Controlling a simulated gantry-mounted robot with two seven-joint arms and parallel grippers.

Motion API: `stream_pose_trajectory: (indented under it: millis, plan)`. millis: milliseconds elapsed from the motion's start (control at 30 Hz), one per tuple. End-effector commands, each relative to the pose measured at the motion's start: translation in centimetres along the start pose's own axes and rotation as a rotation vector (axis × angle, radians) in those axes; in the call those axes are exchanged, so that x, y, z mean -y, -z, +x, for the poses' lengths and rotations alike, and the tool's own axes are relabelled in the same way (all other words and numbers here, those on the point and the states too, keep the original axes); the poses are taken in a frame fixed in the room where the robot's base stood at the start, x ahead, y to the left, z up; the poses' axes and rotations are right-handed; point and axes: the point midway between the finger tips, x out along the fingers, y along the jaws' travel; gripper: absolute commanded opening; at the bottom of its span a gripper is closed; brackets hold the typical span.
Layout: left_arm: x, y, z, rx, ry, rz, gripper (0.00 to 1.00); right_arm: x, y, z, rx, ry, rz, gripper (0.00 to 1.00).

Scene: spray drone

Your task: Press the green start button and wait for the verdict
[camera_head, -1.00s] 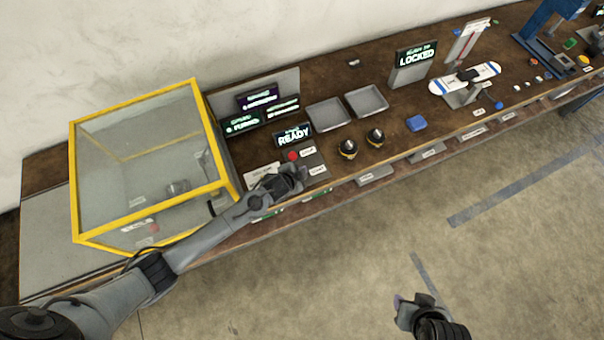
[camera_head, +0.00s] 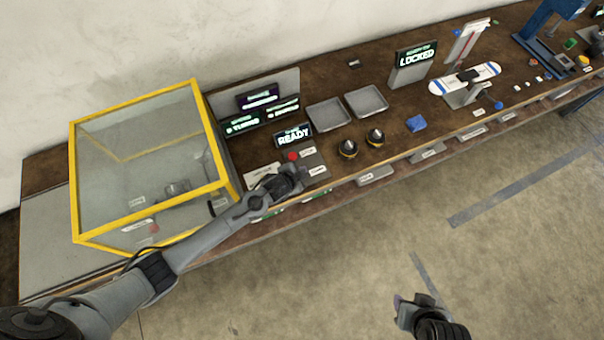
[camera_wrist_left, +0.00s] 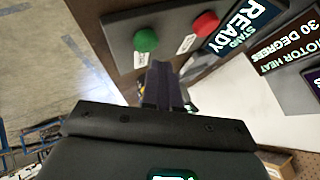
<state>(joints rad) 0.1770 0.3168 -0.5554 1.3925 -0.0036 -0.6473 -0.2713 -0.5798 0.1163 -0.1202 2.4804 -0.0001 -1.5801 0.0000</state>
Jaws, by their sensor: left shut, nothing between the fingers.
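The green start button (camera_wrist_left: 146,40) shows in the left wrist view on a dark control box (camera_wrist_left: 125,28), beside a red button (camera_wrist_left: 205,24). In the head view the red button (camera_head: 293,156) shows, and the green one is hidden behind my left gripper (camera_head: 298,178). In the wrist view my left gripper (camera_wrist_left: 162,70) is shut and empty, its fingertips just short of the green button; I cannot tell if they touch anything. A display reading READY (camera_head: 293,136) stands behind the box. My right gripper (camera_head: 405,302) hangs over the floor, its jaw state unclear.
A yellow-framed clear enclosure (camera_head: 222,150) stands left of the box. Several small screens stand behind. The floor in front is clear.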

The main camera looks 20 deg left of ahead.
Motion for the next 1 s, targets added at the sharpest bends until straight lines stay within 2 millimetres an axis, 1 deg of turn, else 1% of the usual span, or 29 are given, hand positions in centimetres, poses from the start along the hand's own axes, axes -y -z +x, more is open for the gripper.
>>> stream_pose_trajectory:
  millis: [600,1000]
  plan:
    - [-0.03,-0.03,0.03,0.0,0.0,0.0,0.0,-0.06,-0.05,0.05,0.001,-0.002,-0.002,0.43]
    - [-0.44,-0.41,0.61,0.0,0.0,0.0,0.0,-0.18,-0.2,0.39,0.002,-0.006,-0.008,0.43]
